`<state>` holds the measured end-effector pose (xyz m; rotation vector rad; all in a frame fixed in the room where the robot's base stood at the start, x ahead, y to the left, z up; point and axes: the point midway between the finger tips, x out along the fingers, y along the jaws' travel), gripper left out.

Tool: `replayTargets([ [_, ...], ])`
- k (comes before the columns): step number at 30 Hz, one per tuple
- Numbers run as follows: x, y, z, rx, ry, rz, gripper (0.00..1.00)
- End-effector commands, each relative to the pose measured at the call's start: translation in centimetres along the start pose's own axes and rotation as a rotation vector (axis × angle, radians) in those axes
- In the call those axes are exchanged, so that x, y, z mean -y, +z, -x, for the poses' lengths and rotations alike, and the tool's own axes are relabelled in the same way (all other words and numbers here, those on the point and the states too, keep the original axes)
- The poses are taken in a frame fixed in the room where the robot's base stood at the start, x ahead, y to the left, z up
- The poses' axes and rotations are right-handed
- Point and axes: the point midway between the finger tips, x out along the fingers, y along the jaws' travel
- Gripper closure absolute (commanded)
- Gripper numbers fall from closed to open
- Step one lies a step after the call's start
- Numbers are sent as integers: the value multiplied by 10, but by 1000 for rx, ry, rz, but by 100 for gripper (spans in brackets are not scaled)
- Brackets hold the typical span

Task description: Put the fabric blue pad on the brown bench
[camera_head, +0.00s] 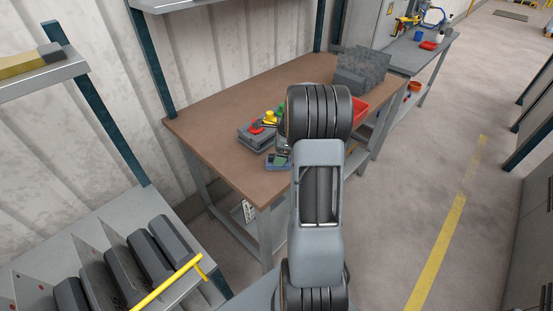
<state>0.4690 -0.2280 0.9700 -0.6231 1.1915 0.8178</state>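The brown bench (214,124) stands against the corrugated wall, its brown top in clear view. My arm rises from the bottom of the picture and covers the bench's front right part. No other blue pad can be made out.
The bench's left part is bare.

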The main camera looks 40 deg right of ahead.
Motion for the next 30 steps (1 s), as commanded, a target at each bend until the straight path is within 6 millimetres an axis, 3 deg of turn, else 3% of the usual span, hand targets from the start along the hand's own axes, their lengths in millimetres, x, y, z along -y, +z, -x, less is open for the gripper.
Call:
replayTargets([
  [7,0,0,47,-1,-4,0,11],
  [14,0,1,72,-1,-2,6,11],
  [17,-9,13,82,-12,-9,86,11],
  [20,-34,43,95,-43,-25,305,11],
  [24,-95,91,111,-114,-55,792,11],
  [30,-185,125,117,-225,-86,1490,11],
])
